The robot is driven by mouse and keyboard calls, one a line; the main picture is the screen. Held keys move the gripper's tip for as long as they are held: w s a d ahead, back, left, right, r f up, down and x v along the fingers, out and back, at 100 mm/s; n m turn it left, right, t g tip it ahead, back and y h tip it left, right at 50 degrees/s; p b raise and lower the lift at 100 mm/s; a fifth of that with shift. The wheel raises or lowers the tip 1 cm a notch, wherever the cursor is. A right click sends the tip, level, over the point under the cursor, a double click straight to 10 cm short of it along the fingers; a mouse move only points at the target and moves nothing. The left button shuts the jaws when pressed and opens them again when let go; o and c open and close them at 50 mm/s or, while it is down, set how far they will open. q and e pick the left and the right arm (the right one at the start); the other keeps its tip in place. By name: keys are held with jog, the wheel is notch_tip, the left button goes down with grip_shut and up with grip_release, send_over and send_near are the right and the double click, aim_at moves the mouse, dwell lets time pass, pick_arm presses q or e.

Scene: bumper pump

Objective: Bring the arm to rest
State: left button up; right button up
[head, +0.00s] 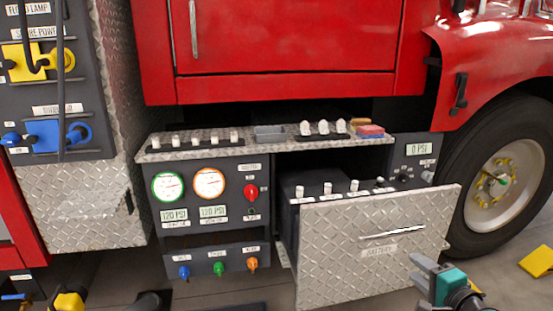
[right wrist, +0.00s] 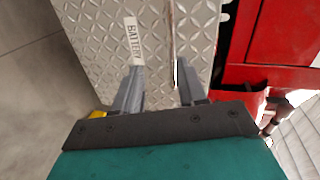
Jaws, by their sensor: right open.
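My right gripper (head: 430,277) is at the lower right of the head view, in front of the pulled-out battery drawer (head: 340,265). In the right wrist view its two fingers (right wrist: 158,92) are apart with nothing between them. The drawer's diamond-plate front, with its BATTERY label (right wrist: 133,42) and slim handle (head: 392,233), lies beyond the fingertips. The handle also shows in the wrist view (right wrist: 174,45), and the gripper appears clear of it. My left gripper is not in view.
A gauge panel (head: 210,210) stands left of the drawer, under a diamond-plate shelf (head: 260,148) with small items. A large wheel (head: 505,175) is at the right. A yellow block (head: 537,262) lies on the floor. Floor at the lower right is mostly open.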

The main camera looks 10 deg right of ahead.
pick_arm(q)
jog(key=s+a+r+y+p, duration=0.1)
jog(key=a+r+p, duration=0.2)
jog(key=p, duration=0.5)
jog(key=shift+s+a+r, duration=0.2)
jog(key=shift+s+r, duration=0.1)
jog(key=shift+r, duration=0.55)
pick_arm(e)
jog(key=s+a+f+n+g, duration=0.2)
jog(key=s+a+n, duration=0.7)
jog(key=s+a, duration=0.1)
jog(key=s+a+f+n+g, duration=0.2)
jog(key=s+a+f+n, duration=0.1)
jog(key=s+a+n, duration=0.6)
jog(key=shift+s+a+n+y, duration=0.3)
jog(key=shift+s+a+y, duration=0.15)
jog(key=shift+a, duration=0.45)
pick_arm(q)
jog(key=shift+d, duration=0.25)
pick_arm(e)
jog(key=shift+f, duration=0.1)
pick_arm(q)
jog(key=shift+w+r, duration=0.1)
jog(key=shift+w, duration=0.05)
pick_arm(e)
jog(key=shift+d, duration=0.15)
